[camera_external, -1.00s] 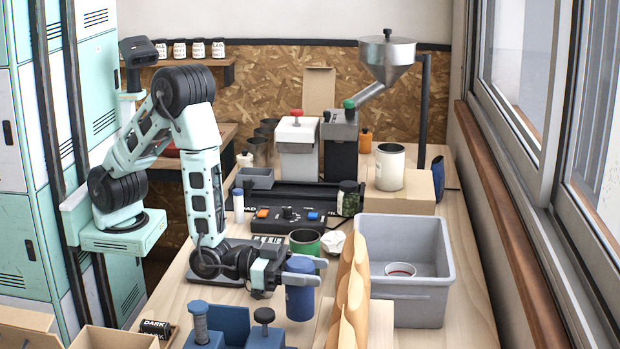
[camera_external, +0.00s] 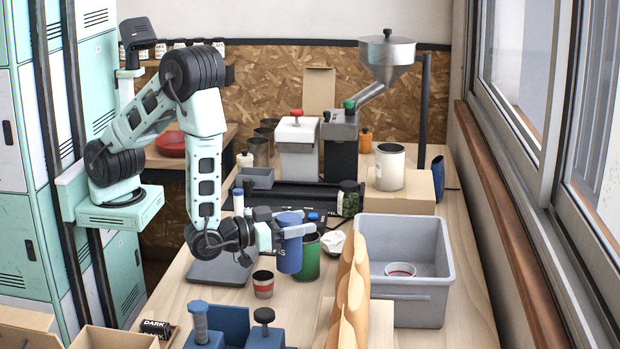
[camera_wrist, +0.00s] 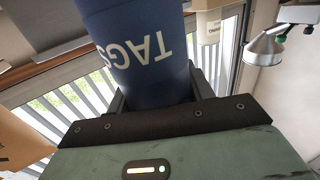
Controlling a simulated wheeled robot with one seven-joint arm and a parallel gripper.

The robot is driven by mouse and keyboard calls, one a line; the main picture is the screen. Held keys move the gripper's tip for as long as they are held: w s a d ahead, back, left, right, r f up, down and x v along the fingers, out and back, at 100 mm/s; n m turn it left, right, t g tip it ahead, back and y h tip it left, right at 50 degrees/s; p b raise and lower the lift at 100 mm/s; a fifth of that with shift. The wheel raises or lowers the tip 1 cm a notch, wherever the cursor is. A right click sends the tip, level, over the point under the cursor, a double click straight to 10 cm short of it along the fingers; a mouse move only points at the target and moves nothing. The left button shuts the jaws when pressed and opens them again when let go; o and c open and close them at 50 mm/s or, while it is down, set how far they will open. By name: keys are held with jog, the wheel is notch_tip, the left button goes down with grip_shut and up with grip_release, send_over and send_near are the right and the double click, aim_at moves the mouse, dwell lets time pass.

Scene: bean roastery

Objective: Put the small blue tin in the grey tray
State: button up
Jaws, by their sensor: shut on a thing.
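A small blue tin (camera_external: 289,252) is between the fingers of my gripper (camera_external: 300,231), which is shut on it and holds it upright above the table, beside the green can (camera_external: 307,262). In the wrist view the blue tin (camera_wrist: 150,60) fills the top middle, with the upside-down word TAGS on it.
A small tin with a red band (camera_external: 263,285) stands below my gripper. A flat grey plate (camera_external: 217,270) lies to its left. The control box and jar (camera_external: 348,198) are behind.

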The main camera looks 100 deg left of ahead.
jog(key=s+a+r+n+g+y+p, duration=0.25)
jog(key=s+a+p, duration=0.35)
jog(key=s, duration=0.3)
jog(key=s+a+r+n+g+y+p, duration=0.1)
jog(key=s+a+n+g+y+p, duration=0.3)
jog(key=s, duration=0.5)
notch_tip(320, 180, down, 9)
jog(key=a+p, duration=0.1)
jog(key=p, duration=0.2)
jog(key=shift+s+f, duration=0.15)
jog(key=shift+f+m, duration=0.1)
jog(key=shift+m, duration=0.15)
jog(key=o, duration=1.1)
jog(key=shift+o, duration=0.2)
